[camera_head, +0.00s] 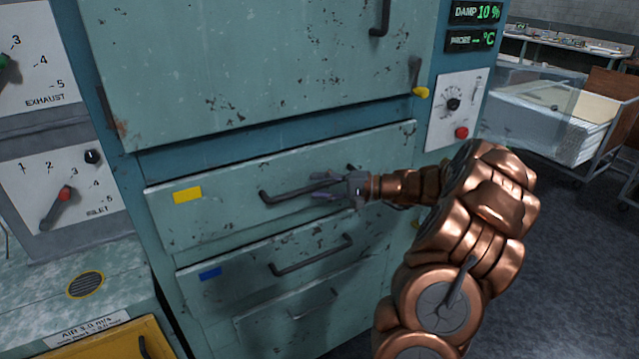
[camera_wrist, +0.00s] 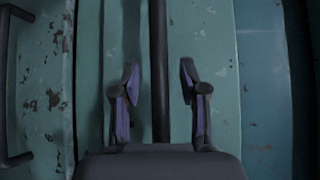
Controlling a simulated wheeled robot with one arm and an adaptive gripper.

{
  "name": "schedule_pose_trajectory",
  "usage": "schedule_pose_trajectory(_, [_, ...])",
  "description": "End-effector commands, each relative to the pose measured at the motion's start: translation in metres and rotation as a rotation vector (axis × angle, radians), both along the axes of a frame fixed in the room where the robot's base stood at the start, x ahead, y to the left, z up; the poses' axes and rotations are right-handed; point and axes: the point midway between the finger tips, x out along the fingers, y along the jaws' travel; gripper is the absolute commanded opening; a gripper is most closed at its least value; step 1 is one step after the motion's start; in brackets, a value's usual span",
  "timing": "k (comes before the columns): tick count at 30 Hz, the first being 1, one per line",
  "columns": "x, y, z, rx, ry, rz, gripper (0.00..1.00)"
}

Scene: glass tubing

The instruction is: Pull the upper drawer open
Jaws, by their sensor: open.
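The upper drawer (camera_head: 225,215) is a worn pale-green front with a yellow label (camera_head: 187,195), and it looks shut in the cabinet. Its dark bar handle (camera_head: 272,196) runs across the front; the handle's right part is partly hidden by my gripper. My gripper (camera_head: 320,184) is at the middle of this handle. In the wrist view my gripper (camera_wrist: 160,72) is open, with one purple-padded finger on each side of the handle bar (camera_wrist: 160,30). Gaps show between the bar and both fingers, so they do not grip it.
Below is a lower drawer (camera_head: 235,283) with a blue label and its own handle (camera_head: 312,256). A large door (camera_head: 250,70) is above. A control panel (camera_head: 457,110) is at the right, and a yellow tray (camera_head: 105,342) is at lower left. Floor (camera_head: 560,250) is clear on the right.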

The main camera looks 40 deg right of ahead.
Motion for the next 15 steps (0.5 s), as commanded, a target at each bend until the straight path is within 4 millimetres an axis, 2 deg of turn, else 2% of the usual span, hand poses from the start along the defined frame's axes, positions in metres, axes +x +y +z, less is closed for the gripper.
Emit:
schedule_pose_trajectory(10, [0.0030, 0.0030, -0.0009, 0.000, 0.000, 0.001, 0.43])
schedule_pose_trajectory(15, [0.0029, 0.0031, -0.0009, 0.000, 0.000, 0.001, 0.26])
